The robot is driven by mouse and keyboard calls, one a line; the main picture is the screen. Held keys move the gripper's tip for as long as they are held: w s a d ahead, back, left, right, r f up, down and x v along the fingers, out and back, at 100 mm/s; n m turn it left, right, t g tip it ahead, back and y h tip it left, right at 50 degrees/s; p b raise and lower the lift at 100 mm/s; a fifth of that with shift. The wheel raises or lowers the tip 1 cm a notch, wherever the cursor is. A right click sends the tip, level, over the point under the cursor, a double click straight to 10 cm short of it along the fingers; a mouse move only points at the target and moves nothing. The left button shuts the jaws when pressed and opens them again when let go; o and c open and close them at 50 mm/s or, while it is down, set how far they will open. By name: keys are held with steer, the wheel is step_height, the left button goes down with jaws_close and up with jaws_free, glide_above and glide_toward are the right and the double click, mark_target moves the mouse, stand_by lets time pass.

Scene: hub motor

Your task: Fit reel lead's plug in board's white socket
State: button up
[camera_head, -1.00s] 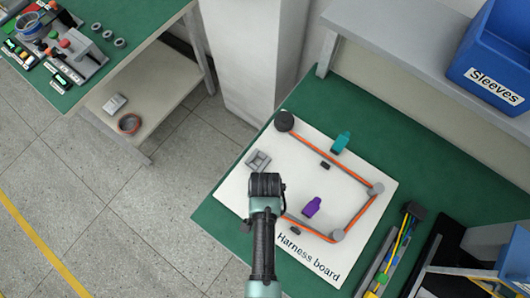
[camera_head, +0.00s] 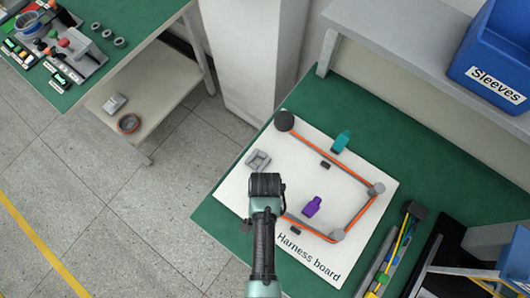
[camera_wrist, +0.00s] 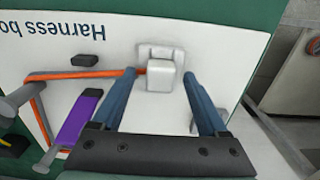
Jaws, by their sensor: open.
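In the wrist view a white block (camera_wrist: 160,76) stands against a pale socket-like bracket (camera_wrist: 161,50) on the harness board. The orange lead (camera_wrist: 108,73) runs up to its left side. I cannot tell which part is plug and which is socket, or whether they are fully joined. My gripper (camera_wrist: 160,84) is open, one blue finger on each side of the block, with gaps visible. In the head view my gripper (camera_head: 267,185) hides this spot. The lead (camera_head: 345,170) runs from the dark reel (camera_head: 284,121) around grey pegs (camera_head: 376,188) on the board (camera_head: 240,190).
A purple connector (camera_head: 312,206) and a teal connector (camera_head: 341,142) stand on the board. A grey square fixture (camera_head: 258,160) sits just beyond my gripper. A blue Sleeves bin (camera_head: 490,60) is on the shelf (camera_head: 400,35). Cable troughs (camera_head: 395,250) lie to the right.

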step_height(320, 180, up, 13)
steer(key=shift+b, duration=0.3)
stand_by(0.5)
